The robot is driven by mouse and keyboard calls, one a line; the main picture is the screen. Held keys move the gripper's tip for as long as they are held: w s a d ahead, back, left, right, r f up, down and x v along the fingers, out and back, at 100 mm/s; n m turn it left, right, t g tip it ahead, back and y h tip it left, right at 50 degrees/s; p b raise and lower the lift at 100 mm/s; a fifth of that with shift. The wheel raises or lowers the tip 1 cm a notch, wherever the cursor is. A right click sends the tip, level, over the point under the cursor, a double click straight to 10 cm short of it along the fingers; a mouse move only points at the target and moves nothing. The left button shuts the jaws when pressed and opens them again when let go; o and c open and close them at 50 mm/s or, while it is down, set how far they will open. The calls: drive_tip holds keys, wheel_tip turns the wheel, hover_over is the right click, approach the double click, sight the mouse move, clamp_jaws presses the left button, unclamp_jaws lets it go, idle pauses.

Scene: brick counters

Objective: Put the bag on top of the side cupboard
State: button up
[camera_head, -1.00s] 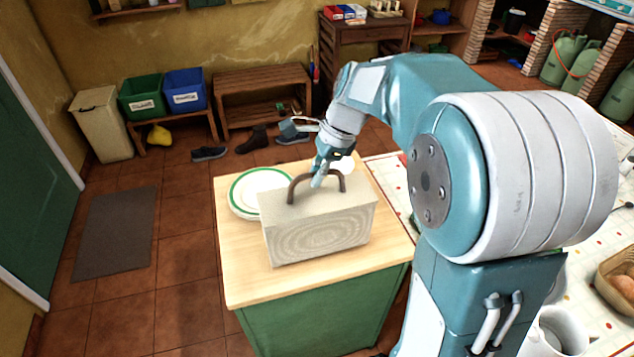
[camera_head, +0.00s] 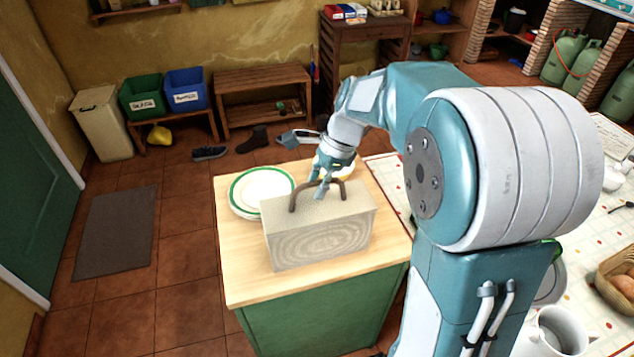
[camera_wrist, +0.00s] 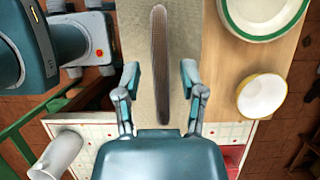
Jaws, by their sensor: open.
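The bag (camera_head: 320,233) is a beige box-shaped bag with a brown arched handle. It stands upright on the wooden top of a green cupboard (camera_head: 235,265), which may be the side cupboard. My gripper (camera_head: 322,190) is at the handle, above the bag. In the wrist view my gripper (camera_wrist: 162,85) is open, with one finger on each side of the handle (camera_wrist: 159,60) and a gap on both sides. The bag's top (camera_wrist: 134,30) shows beneath the handle there.
White plates with a green rim (camera_head: 262,190) lie behind the bag on the left. A white bowl with a yellow rim (camera_wrist: 262,96) is near them. A checked counter with a basket (camera_head: 618,275) and a mug (camera_head: 560,335) is at the right. The wooden top is clear at the front left.

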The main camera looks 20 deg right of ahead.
drive_tip(key=v, duration=1.1)
drive_tip(key=shift+d, duration=0.1)
drive_tip(key=s+a+f+n+t+h, duration=0.1)
drive_tip(key=s+a+n+t+h, duration=0.1)
drive_tip(key=s+n, duration=0.7)
drive_tip(key=s+a+f+n+t+h, duration=0.2)
drive_tip(key=s+n+t, duration=0.1)
drive_tip(key=s+n, duration=0.6)
drive_tip(key=shift+s+t, duration=0.3)
drive_tip(key=shift+s, duration=0.75)
drive_tip(key=shift+a+f, duration=0.1)
drive_tip(key=shift+a, duration=0.05)
drive_tip(key=shift+s, duration=0.15)
